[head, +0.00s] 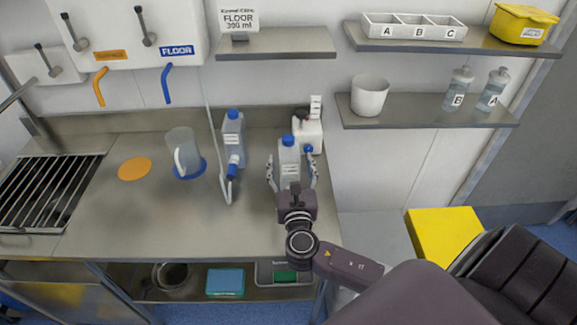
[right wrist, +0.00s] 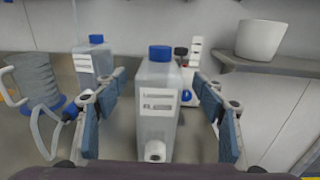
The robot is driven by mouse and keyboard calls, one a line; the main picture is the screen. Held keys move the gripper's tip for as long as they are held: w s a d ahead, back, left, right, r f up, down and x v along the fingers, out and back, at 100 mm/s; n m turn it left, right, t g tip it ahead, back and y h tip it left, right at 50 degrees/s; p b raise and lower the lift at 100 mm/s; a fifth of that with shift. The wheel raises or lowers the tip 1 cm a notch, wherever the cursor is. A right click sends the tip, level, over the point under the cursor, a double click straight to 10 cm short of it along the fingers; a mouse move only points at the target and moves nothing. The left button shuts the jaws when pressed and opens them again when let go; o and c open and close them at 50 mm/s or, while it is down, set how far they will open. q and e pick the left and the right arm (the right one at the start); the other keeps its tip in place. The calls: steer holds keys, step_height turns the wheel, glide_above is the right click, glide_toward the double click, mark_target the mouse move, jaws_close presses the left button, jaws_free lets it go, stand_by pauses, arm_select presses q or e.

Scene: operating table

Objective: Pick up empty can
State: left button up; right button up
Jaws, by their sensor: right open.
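A translucent can with a blue cap (head: 288,150) stands upright near the right end of the steel counter. My right gripper (head: 291,163) is open, with one finger on each side of this can. In the right wrist view the can (right wrist: 158,112) stands between the two fingers, with a gap on both sides. It has a white label, too blurred to read, and a white spout low on its front. A similar blue-capped can (head: 232,130) stands to its left. I cannot tell from the labels which can is empty. My left gripper is not in view.
A jug (head: 183,151) sits on a blue disc (head: 204,166) at left, beside an orange disc (head: 135,169). A shelf (head: 430,112) hangs at right. The front middle counter is clear.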

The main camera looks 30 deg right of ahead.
mark_target(288, 152)
steer(key=x, duration=0.2)
steer(key=shift+w+d+f+p, duration=0.1)
steer(key=shift+w+f+p, duration=0.1)
steer(key=shift+w+p, duration=0.15)
steer(key=shift+p+x, duration=0.35)
steer(key=shift+x, duration=0.8)
steer(key=shift+f, duration=0.2)
steer(key=shift+d, duration=0.1)
steer(key=shift+c, duration=1.1)
steer(key=c, duration=1.5)
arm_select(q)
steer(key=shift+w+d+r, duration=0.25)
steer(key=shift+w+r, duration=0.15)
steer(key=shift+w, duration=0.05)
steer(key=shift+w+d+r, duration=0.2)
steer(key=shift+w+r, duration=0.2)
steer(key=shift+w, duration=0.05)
arm_select(e)
jaws_close()
